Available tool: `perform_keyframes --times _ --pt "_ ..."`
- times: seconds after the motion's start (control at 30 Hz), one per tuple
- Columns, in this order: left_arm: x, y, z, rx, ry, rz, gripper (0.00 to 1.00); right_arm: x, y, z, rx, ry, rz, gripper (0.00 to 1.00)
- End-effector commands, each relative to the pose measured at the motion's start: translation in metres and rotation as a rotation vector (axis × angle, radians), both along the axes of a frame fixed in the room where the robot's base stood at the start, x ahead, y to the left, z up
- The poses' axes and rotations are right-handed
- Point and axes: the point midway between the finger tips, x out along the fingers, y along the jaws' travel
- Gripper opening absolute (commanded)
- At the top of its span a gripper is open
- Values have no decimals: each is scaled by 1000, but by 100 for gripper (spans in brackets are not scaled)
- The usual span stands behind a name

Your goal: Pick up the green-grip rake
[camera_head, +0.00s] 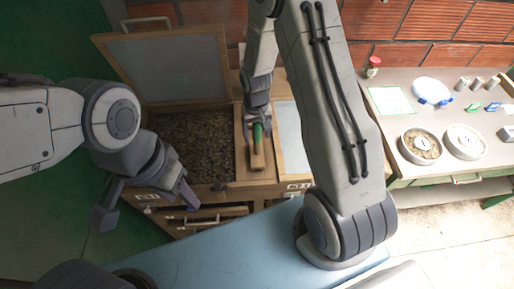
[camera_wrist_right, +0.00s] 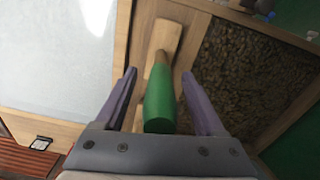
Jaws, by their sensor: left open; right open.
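The green-grip rake (camera_head: 257,140) lies in a narrow wooden section of the bin, beside the compartment of brown material. In the right wrist view its green grip (camera_wrist_right: 160,98) points toward my right gripper (camera_wrist_right: 158,82), with a wooden part beyond it. My left gripper (camera_head: 150,200) is open and empty at the front left of the bin.
The wooden bin (camera_head: 185,112) has a raised lid (camera_head: 165,65) at the back left and drawers (camera_head: 205,218) in front. A side table (camera_head: 400,170) at right holds round trays, a white plate and small items. A blue surface (camera_head: 225,255) lies in front.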

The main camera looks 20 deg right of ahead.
Motion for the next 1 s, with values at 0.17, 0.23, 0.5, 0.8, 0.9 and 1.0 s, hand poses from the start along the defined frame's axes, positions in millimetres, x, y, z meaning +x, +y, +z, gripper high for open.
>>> perform_keyframes --times 0.17,0.23,0.5,0.8,0.9,1.0 --pt "0 0 0 0 0 0 50 0 0 -1 0 0 0 72" --pt "0 0 0 0 0 0 50 0 0 -1 0 0 0 64" --pt "0 0 0 0 0 0 50 0 0 0 0 -1 0 0" --pt "0 0 -2 0 0 0 50 1 0 3 0 -3 0 0" --pt "0 0 -6 0 0 1 50 1 0 8 0 -4 0 0" --pt "0 0 -12 0 0 2 50 2 0 20 0 -7 1 0"
